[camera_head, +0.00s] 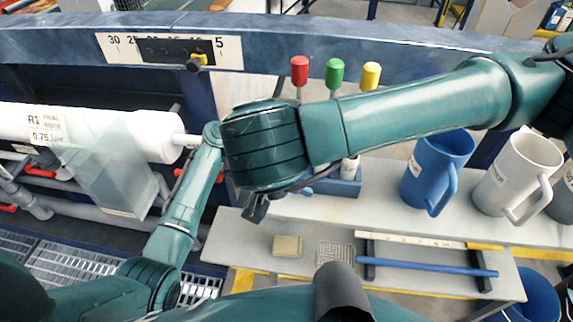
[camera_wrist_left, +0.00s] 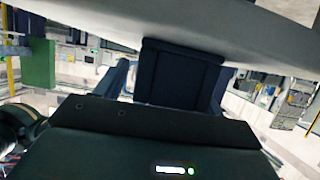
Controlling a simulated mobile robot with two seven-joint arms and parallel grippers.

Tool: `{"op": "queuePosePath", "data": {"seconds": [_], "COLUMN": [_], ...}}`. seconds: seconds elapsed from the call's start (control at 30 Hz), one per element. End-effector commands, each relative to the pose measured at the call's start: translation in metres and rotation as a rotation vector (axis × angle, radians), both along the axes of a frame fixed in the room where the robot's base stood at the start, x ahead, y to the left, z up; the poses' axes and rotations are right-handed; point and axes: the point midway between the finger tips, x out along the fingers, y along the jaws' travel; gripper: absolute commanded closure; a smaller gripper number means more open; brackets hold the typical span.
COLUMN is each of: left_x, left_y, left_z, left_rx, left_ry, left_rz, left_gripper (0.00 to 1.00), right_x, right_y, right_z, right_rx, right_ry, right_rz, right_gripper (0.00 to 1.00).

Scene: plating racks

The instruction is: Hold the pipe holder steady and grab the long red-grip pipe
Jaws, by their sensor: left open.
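The red grip (camera_head: 300,70) of a pipe stands upright at the left of a row of three, and my right forearm hides most of its stem. A green grip (camera_head: 335,73) and a yellow grip (camera_head: 371,75) stand to its right. The blue pipe holder (camera_head: 345,187) shows partly below my right forearm on the grey bench. My right gripper (camera_head: 255,208) hangs left of the holder, its opening unclear. My left arm rises from the bottom left, and its hand is hidden near my right wrist. In the left wrist view the dark housing of my open left gripper fills the bottom.
A blue mug (camera_head: 436,170) and a white mug (camera_head: 515,175) stand on the bench to the right. In front lie a rack with a blue bar (camera_head: 430,266), a small grate (camera_head: 336,252) and a tan block (camera_head: 287,246). A white roller (camera_head: 100,128) is at left.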

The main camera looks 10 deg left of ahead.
Motion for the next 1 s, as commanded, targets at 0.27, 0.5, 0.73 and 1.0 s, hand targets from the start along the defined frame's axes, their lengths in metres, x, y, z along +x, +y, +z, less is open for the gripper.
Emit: {"op": "queuePosePath", "data": {"seconds": [0.27,0.5,0.73,1.0], "left_x": [0.0,-0.0001,-0.0002,-0.0002], "left_y": [-0.0041,-0.0039,-0.0039,-0.0038], "left_z": [-0.002,-0.002,-0.0018,-0.0019], "left_rx": [0.001,0.001,0.001,0.001], "left_ry": [0.0,0.0,0.0,0.0], "left_rz": [0.001,0.0,0.0,0.0], "left_gripper": [0.31,0.44,0.63,0.72], "right_x": [0.0,0.0,0.0,0.0], "right_y": [0.0,0.0,0.0,0.0], "right_z": [0.0,0.0,0.0,0.0], "right_rx": [0.0,0.0,0.0,0.0], "right_ry": [0.0,0.0,0.0,0.0], "right_rz": [0.0,0.0,0.0,0.0], "right_gripper": [0.64,0.64,0.64,0.64]}}
